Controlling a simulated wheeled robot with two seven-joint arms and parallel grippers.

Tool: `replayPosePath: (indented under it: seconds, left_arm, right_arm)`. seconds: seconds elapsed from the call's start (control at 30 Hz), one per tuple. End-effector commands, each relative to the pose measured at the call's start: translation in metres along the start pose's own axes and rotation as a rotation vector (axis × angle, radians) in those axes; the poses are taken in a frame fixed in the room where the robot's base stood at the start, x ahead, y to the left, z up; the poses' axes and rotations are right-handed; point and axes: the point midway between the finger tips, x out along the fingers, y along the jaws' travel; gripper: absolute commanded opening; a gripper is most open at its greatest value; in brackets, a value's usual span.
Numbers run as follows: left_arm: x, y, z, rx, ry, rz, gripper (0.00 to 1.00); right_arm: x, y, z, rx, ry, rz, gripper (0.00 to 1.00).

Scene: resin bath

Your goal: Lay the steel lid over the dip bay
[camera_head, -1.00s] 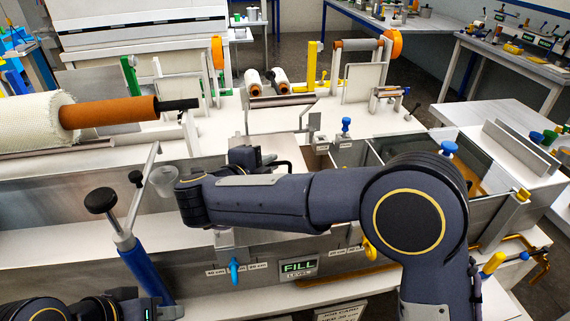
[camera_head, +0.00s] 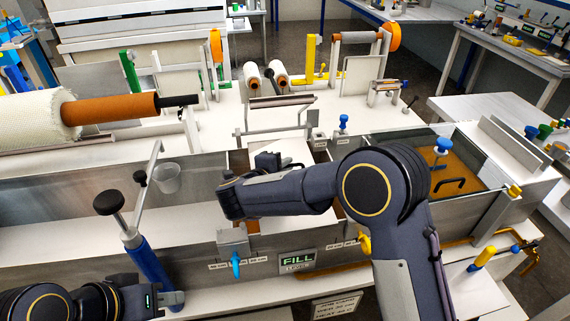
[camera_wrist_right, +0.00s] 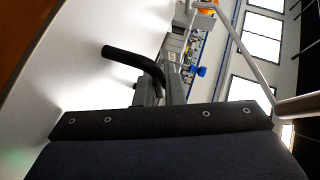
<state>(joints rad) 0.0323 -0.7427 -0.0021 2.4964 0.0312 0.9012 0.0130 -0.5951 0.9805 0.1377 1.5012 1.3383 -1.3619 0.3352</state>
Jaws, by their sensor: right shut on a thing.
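The steel lid (camera_head: 293,152) shows as a pale flat plate over the dip bay in the head view, partly hidden by my right forearm. A strip of brown (camera_head: 239,163) shows along the plate's left side. My right gripper (camera_head: 268,161) is above the plate and shut on the lid's black handle. The curved black handle (camera_wrist_right: 135,58) also shows in the right wrist view, beside the gripper (camera_wrist_right: 152,95), with the pale lid surface (camera_wrist_right: 75,75) at left. Whether the lid touches the bay rim cannot be told.
A glass-covered bay (camera_head: 470,160) with brown contents and a black handle lies right of my arm. A fabric roll (camera_head: 35,120) is at left. A blue post with a black knob (camera_head: 150,260) stands near my left gripper. A rod frame (camera_head: 280,102) stands behind the lid.

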Motion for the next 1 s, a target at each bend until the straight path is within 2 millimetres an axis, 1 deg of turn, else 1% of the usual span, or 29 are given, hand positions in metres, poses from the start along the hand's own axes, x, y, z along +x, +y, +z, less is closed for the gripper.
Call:
replayPosePath:
  seconds: [0.13,0.17,0.3,0.57,0.67,0.77,0.87,1.0]
  left_arm:
    - [0.000,0.000,0.000,0.000,0.000,0.000,0.30]
    - [0.000,0.000,0.000,0.000,0.000,0.000,0.30]
    - [0.000,0.000,0.000,0.000,0.000,0.000,0.30]
    - [0.001,0.000,0.000,0.000,0.000,0.000,0.30]
    - [0.002,-0.001,0.001,0.000,0.000,0.000,0.30]
    - [0.007,-0.003,0.003,0.000,0.000,0.000,0.30]
    - [0.012,-0.005,0.006,0.000,0.000,0.000,0.30]
    - [0.019,-0.009,0.010,0.000,0.000,0.000,0.30]
  right_arm:
    - [0.000,0.000,0.000,0.003,0.000,-0.001,0.00]
    - [0.000,0.001,0.000,0.001,0.000,0.001,0.13]
    - [0.000,0.000,0.000,0.001,0.000,0.001,0.30]
    - [-0.001,0.000,0.000,0.001,-0.001,0.001,0.30]
    - [-0.005,0.001,0.001,0.002,-0.003,0.000,0.30]
    - [-0.018,0.001,0.002,0.003,-0.004,-0.001,0.30]
    - [-0.038,0.002,0.002,0.003,-0.005,-0.002,0.30]
    - [-0.069,0.002,0.002,0.002,-0.006,-0.002,0.30]
